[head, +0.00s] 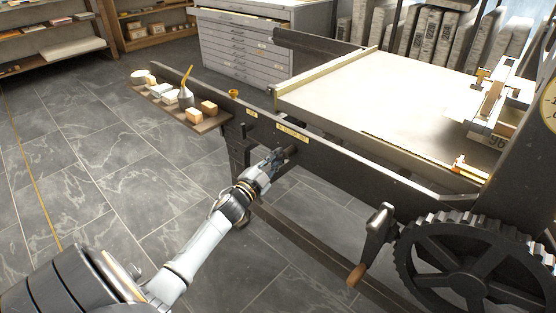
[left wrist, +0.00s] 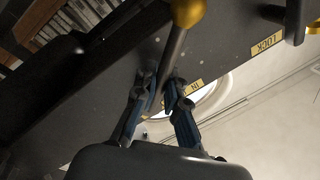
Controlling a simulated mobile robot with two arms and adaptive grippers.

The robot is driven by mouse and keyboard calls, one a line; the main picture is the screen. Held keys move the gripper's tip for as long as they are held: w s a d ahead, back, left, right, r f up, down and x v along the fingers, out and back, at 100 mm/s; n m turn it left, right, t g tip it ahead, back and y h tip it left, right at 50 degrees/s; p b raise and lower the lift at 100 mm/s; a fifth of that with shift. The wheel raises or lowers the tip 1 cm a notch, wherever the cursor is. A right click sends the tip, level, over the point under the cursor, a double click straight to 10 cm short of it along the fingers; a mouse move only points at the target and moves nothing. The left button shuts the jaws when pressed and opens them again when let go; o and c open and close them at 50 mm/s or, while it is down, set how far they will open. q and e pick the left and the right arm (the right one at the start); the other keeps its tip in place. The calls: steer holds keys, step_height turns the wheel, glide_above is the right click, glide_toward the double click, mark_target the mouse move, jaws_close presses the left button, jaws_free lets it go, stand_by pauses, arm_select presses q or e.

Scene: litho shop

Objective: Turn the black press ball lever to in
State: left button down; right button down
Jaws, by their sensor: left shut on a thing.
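The ball lever (left wrist: 174,50) shows in the left wrist view as a dark shaft with a brass-coloured ball (left wrist: 188,11) at its upper end. My left gripper (left wrist: 161,88) is shut on the shaft below the ball, one blue finger on each side. A small brass plate (left wrist: 195,88), which seems to read IN, is just right of the fingertips. In the head view my left gripper (head: 277,160) is at the side of the black press frame (head: 345,166), below a brass plate (head: 291,132); the lever is not clear there. My right gripper is not in view.
A second plate (left wrist: 267,45) is farther right along the frame. A side shelf (head: 212,124) with blocks and a bottle is left of my gripper. A crank handle (head: 376,238) and large gear wheel (head: 470,262) are at the right. The floor at left is clear.

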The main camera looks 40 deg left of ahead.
arm_select(q)
steer(key=shift+f, duration=0.15)
steer(key=c, duration=1.4)
jaws_free()
steer(key=s+f, duration=0.1)
steer(key=s, duration=1.1)
steer(key=shift+d+f, duration=0.25)
steer(key=shift+f, duration=0.05)
